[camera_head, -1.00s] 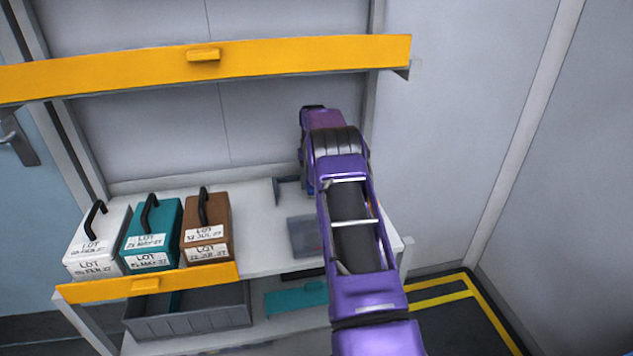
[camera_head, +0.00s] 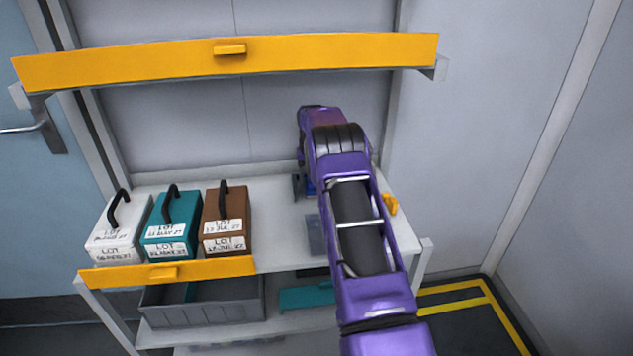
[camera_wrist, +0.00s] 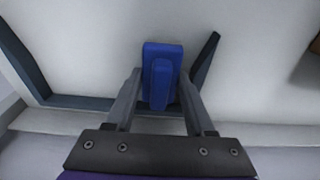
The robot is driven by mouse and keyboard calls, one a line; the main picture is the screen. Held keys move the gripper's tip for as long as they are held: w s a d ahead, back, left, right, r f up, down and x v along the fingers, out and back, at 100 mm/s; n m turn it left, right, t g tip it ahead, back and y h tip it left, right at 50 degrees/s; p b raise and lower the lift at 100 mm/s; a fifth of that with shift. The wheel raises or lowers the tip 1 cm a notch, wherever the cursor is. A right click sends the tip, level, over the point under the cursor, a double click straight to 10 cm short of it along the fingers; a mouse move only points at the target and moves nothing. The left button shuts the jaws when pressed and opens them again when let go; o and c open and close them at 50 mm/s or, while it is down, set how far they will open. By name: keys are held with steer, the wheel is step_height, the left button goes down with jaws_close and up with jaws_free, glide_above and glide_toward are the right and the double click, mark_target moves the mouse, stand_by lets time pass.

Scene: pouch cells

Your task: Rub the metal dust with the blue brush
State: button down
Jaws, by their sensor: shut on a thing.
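My gripper (camera_wrist: 161,95) is shut on the blue brush (camera_wrist: 162,62), whose blue block shows between the two fingers in the wrist view. The brush is over the white shelf top, and whether it touches the surface I cannot tell. In the head view only a bit of blue (camera_head: 311,187) shows beside my purple arm. A dark-edged frame (camera_wrist: 32,75) lies around the white surface in the wrist view. I cannot make out any metal dust in either view. My arm hides part of the shelf.
White, teal and brown lot boxes (camera_head: 121,230) (camera_head: 172,225) (camera_head: 226,222) with black handles stand at the left of the shelf. An orange bar (camera_head: 225,62) crosses above. A small orange thing (camera_head: 389,204) lies right of my arm. A grey bin (camera_head: 205,305) is below.

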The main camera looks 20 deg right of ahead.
steer(key=shift+a+f, duration=0.15)
steer(key=shift+r+p, duration=1.75)
steer(key=shift+r, duration=1.3)
